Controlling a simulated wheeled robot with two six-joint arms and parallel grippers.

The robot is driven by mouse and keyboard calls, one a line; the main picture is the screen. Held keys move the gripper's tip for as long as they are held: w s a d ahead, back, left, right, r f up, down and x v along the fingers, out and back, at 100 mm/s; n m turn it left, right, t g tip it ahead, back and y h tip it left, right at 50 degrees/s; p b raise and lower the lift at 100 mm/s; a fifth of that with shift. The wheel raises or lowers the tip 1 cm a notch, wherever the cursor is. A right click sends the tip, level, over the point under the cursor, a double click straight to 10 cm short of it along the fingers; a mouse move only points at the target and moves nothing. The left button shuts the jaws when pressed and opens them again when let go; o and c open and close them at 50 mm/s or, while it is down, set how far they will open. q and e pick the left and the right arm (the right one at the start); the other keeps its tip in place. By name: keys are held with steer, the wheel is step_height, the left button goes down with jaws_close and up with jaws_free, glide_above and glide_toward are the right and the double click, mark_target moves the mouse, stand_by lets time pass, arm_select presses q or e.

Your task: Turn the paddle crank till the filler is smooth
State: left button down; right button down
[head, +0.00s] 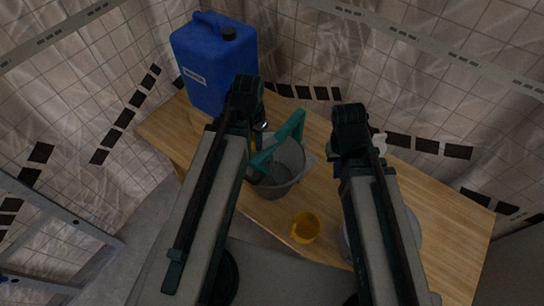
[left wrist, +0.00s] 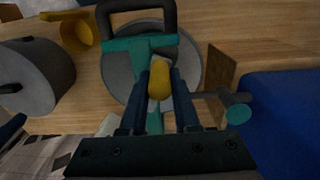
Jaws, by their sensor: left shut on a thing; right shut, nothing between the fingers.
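A grey bucket (head: 289,178) stands on the wooden table, with a teal bar (head: 284,139) across its top. In the left wrist view the bucket (left wrist: 115,79) and the teal bar (left wrist: 128,44) are seen from above. My left gripper (head: 259,136) is over the bucket's far left side. Its fingers (left wrist: 160,90) are shut on the yellow crank grip (left wrist: 159,79). The filler in the bucket looks grey; its smoothness cannot be told. My right gripper (head: 372,148) is shut and empty, right of the bucket; its fingertips are mostly hidden.
A blue jug (head: 211,65) stands at the table's back left, beside my left arm. A yellow cup (head: 305,228) stands in front of the bucket. A round grey pot (left wrist: 40,75) is partly hidden by my right arm in the head view. The table's right side (head: 450,220) is clear.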

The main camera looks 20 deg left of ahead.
arm_select(q)
steer(key=d, duration=0.9)
steer(key=shift+d, duration=0.2)
steer(key=shift+w, duration=0.15)
